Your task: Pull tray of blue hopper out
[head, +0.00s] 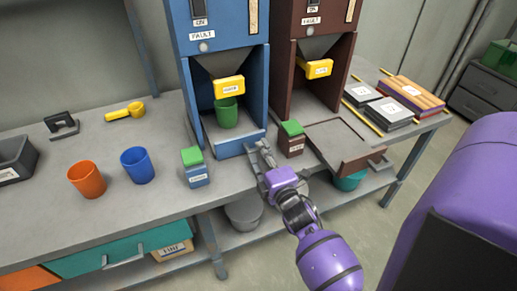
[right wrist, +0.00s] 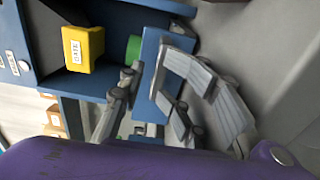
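The blue hopper (head: 215,32) stands at the back of the bench. Its blue tray (head: 240,146) sits low at the hopper's base, with a green cup (head: 227,112) on it below the yellow spout (head: 229,87). My right gripper (head: 265,158) is at the tray's front right corner. In the right wrist view my right gripper (right wrist: 150,98) has its fingers apart, on either side of the tray's blue front edge (right wrist: 155,75). I cannot tell whether they touch it. The green cup (right wrist: 133,48) shows partly there. My left gripper is not in view.
A dark red hopper (head: 313,22) stands to the right, its tray (head: 345,142) sticking out. Small green-topped boxes (head: 194,167) (head: 291,139) flank the blue tray's front. Orange (head: 87,180) and blue (head: 137,166) cups stand left. Bench space before the blue tray is narrow.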

